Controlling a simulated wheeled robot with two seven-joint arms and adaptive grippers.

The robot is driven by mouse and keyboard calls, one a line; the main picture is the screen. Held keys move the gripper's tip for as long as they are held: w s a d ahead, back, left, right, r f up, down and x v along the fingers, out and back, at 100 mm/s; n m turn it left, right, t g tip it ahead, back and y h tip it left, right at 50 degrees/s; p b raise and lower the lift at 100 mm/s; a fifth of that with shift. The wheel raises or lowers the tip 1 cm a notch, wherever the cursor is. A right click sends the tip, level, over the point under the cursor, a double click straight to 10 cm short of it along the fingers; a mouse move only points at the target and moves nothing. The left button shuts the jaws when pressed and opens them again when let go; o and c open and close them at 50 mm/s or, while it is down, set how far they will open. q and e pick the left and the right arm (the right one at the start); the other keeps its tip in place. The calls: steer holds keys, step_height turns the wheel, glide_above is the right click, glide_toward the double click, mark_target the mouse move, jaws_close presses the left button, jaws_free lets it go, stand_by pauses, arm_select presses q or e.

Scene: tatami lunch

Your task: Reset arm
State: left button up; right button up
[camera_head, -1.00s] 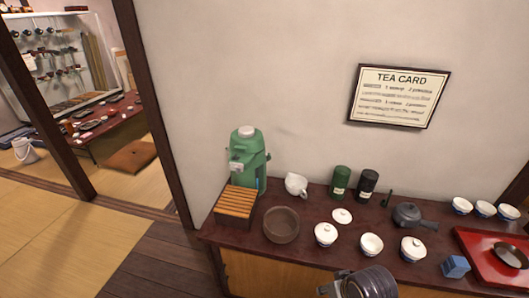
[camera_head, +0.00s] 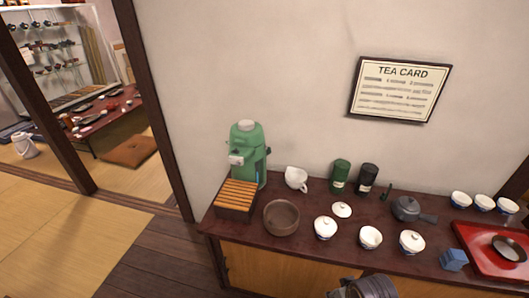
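The task names only my arm. A dark grey, ridged, rounded part of one of my arms (camera_head: 368,287) shows at the bottom edge, right of centre, in front of the tea counter. It is cut off by the frame, and I cannot tell for sure which arm it belongs to. No gripper fingers show, and I see nothing held. My other arm is out of view.
A dark red counter (camera_head: 240,233) holds a green dispenser (camera_head: 247,150), a slatted wooden box (camera_head: 237,197), a brown bowl (camera_head: 281,217), two canisters (camera_head: 341,176), a dark teapot (camera_head: 408,209), a blue block (camera_head: 454,259), a red tray (camera_head: 470,235) and several white cups.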

steer(key=s+d+f+g, duration=0.1)
steer(key=s+f, duration=0.1)
steer(key=f, duration=1.3)
steer(key=s+d+f, duration=0.1)
steer(key=f, duration=1.4)
arm_select(q)
steer(key=shift+s, duration=0.55)
arm_select(e)
steer(key=s+d+f, duration=0.4)
steer(key=s+f, duration=0.5)
steer(key=s, duration=0.1)
steer(key=s+d+f+g, duration=0.1)
steer(key=s+d+f, duration=0.3)
steer(key=s+f, duration=0.5)
steer(key=shift+s+f+n+h, duration=0.3)
steer(key=shift+s+f+h, duration=0.1)
steer(key=shift+s, duration=0.5)
